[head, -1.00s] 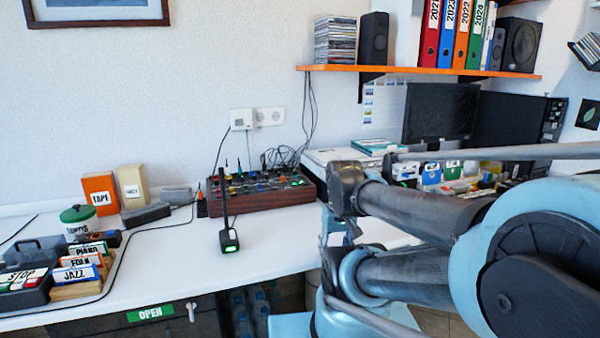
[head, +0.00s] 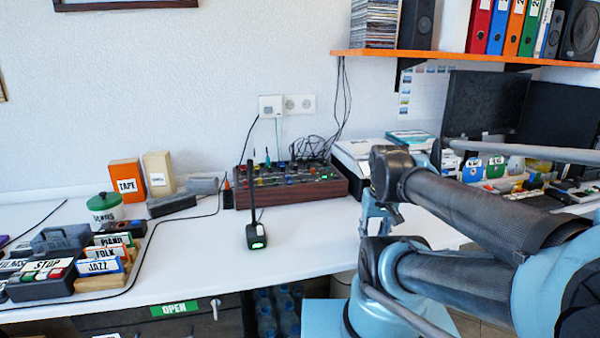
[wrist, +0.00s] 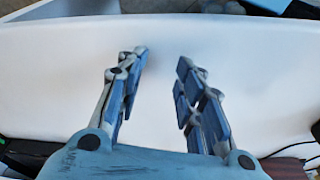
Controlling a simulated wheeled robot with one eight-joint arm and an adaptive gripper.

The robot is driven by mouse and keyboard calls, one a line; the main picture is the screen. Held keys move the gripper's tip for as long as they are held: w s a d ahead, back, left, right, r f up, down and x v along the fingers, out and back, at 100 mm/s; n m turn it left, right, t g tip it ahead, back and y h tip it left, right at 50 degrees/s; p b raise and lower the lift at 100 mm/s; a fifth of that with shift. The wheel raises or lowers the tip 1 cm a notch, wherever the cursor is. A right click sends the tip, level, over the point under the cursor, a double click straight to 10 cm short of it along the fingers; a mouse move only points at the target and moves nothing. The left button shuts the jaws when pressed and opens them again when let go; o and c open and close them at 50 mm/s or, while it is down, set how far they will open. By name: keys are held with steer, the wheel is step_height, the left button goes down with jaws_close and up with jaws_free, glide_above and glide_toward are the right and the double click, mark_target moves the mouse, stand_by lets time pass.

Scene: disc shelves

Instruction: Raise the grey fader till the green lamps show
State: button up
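The mixing desk (head: 300,190), with wooden sides and rows of small coloured knobs, stands against the wall on the white table. A small green spot shows at the right of its panel. I cannot tell the grey fader from the other controls at this size. My gripper (head: 368,228) hangs to the right of and nearer than the desk, partly hidden by my arm. In the wrist view my gripper (wrist: 160,75) is open and empty, its two fingers apart over bare white table. A dark reddish-brown edge, perhaps the desk, shows at the lower right there.
A black upright device (head: 256,236) with a green light stands in front of the desk. Boxes, a green-lidded pot (head: 104,207) and labelled card dividers (head: 102,266) fill the left. An orange shelf (head: 470,57) hangs above right. Cables lie behind the desk.

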steer(key=w+a+r, duration=0.2)
steer(key=w+r, duration=0.5)
steer(key=r, duration=0.1)
step_height(320, 180, up, 15)
steer(key=n+g, duration=0.2)
steer(key=n, duration=0.1)
glide_above(301, 173)
steer(key=f, duration=1.6)
steer(key=shift+w+f, duration=0.2)
steer(key=shift+f, duration=0.2)
jaws_close()
